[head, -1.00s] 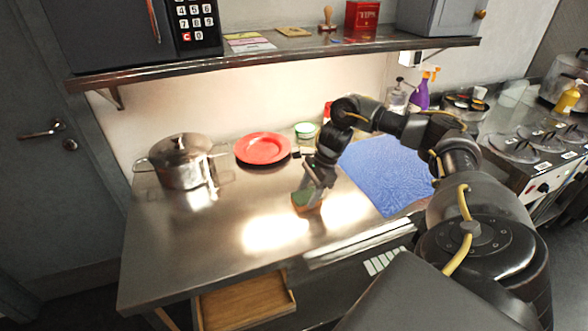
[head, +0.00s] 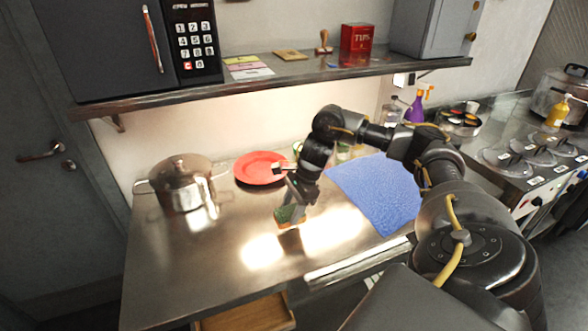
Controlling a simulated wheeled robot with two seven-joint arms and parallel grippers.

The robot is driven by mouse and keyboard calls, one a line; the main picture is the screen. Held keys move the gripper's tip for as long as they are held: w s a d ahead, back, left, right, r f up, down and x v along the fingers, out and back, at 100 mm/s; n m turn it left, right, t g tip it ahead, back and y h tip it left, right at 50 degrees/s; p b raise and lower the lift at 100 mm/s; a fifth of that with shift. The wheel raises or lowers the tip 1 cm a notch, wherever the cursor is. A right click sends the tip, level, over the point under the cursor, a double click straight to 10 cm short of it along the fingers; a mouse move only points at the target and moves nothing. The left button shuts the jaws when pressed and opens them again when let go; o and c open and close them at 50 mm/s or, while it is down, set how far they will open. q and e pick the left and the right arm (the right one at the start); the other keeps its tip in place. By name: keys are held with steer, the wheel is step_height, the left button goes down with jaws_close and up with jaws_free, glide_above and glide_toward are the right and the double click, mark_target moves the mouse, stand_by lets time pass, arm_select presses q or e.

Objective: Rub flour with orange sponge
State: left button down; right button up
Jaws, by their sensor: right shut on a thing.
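My right gripper (head: 294,204) comes in from the right over the steel table and points down. It is shut on the sponge (head: 290,216), which has a green upper side and an orange-brown lower part. The sponge is at the table surface or just above it; I cannot tell if it touches. Bright patches lie on the steel around it. They look like light reflections, and I cannot make out flour among them. My left gripper is not in view.
A steel pot (head: 180,186) stands at the left of the table (head: 165,265). A red plate (head: 260,168) lies behind the gripper, and a blue cloth (head: 378,190) lies to the right. A shelf (head: 270,78) hangs above. The front left of the table is clear.

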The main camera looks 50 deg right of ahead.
steer(key=shift+r+p, duration=1)
steer(key=shift+r, duration=0.9)
steer(key=shift+f, duration=0.1)
